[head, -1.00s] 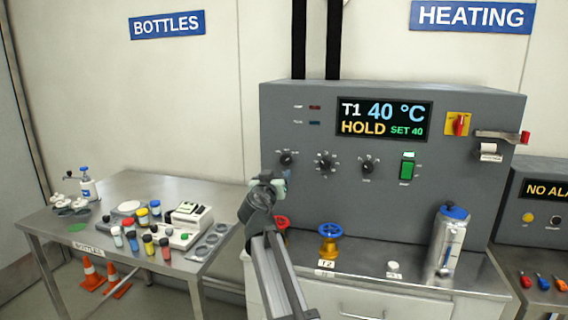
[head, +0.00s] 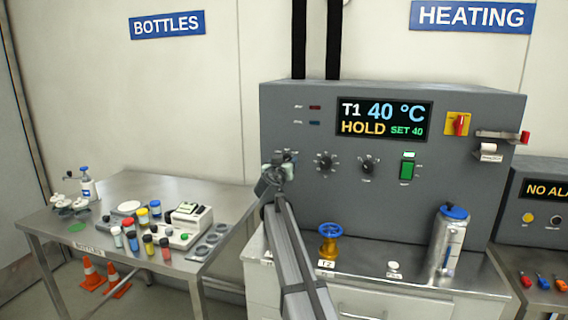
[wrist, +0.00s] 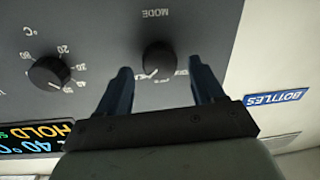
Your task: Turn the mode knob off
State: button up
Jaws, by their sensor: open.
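The mode knob (wrist: 158,60) is a small black dial with a white pointer line on the grey heating panel. The word MODE is printed beside it in the wrist view. My gripper (wrist: 162,78) is open, with one dark blue finger on each side of the knob as seen there. I cannot tell whether the fingers touch it.
The temperature dial (wrist: 48,73) sits beside the mode knob. A blue valve wheel (head: 329,230) and a steel flask (head: 449,243) stand on the counter below.

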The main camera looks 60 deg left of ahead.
jog(key=shift+w+a, duration=0.3)
jog(key=shift+a, duration=0.05)
jog(key=shift+c, duration=0.4)
jog(key=c, duration=1)
jog(key=shift+n, duration=0.5)
jog(key=n, duration=0.8)
jog(key=shift+s+a+h, duration=0.1)
jog(key=shift+s+h, duration=0.05)
jog(key=shift+h, duration=0.15)
jog(key=shift+n, duration=0.4)
